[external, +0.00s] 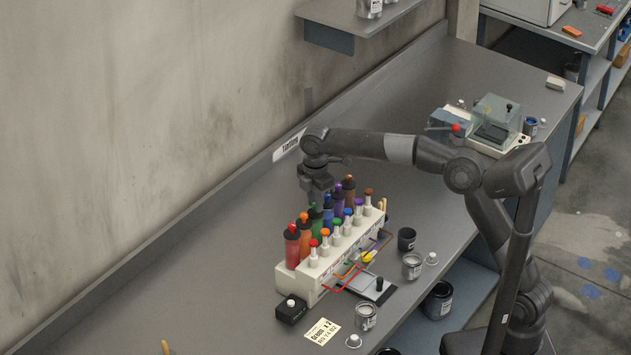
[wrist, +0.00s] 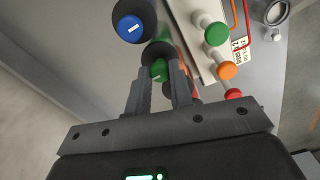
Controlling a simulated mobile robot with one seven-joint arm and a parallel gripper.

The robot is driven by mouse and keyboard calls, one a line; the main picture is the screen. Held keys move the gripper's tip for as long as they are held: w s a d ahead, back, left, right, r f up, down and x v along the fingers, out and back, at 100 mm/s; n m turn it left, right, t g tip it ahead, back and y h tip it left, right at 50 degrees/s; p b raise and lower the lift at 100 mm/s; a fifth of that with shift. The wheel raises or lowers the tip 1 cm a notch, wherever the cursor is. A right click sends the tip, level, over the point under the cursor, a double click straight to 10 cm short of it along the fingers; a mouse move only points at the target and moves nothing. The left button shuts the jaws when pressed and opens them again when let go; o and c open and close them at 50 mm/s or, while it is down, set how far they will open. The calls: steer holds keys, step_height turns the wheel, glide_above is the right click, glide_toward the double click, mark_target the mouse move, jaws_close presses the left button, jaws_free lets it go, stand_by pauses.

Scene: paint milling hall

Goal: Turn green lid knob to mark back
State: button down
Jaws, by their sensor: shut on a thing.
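The green lid knob (wrist: 159,69) sits on a dark round lid in the wrist view. A pale line shows on it, partly hidden between the fingers; its exact direction is hard to tell. My gripper (wrist: 161,80) is shut on this knob, one finger on each side. In the external view my gripper (external: 317,195) points down over the row of coloured canisters. The green canister (external: 315,222) stands below it between the orange and blue ones, its knob hidden there.
The blue knob (wrist: 130,27) is close beside the fingers. A white rack (external: 294,282) holds the canisters and a front row of small coloured plungers (external: 324,237). The bench left of the rack is clear.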

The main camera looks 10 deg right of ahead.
steer(key=c, duration=1.3)
jaws_free()
step_height(320, 180, up, 11)
steer(key=shift+f, duration=0.1)
